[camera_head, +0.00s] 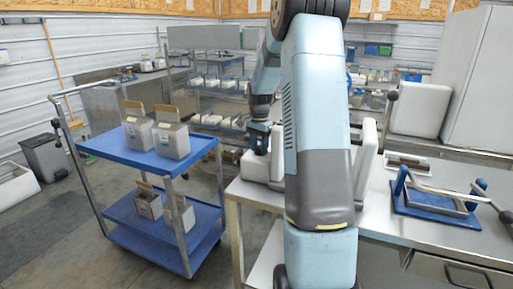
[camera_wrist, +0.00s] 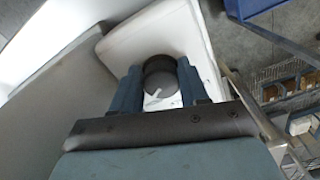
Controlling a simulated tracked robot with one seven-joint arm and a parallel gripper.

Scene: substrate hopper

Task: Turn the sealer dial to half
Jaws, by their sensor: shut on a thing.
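The sealer dial (camera_wrist: 160,78) is a dark round knob with a grey face, on the white sealer housing (camera_wrist: 178,32) in the wrist view. A small white mark shows near its lower edge. My gripper (camera_wrist: 159,72) has one blue finger on each side of the dial and is shut on it. In the head view my gripper (camera_head: 259,133) points down at the sealer's low white front part (camera_head: 257,168) at the left end of the bench. My arm hides much of the sealer, and the dial cannot be made out there.
A blue trolley (camera_head: 135,158) with several grey bags on its two shelves stands to the left. A blue frame with metal handles (camera_head: 435,205) and a white box (camera_head: 419,110) are on the right side. Open floor lies between trolley and bench.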

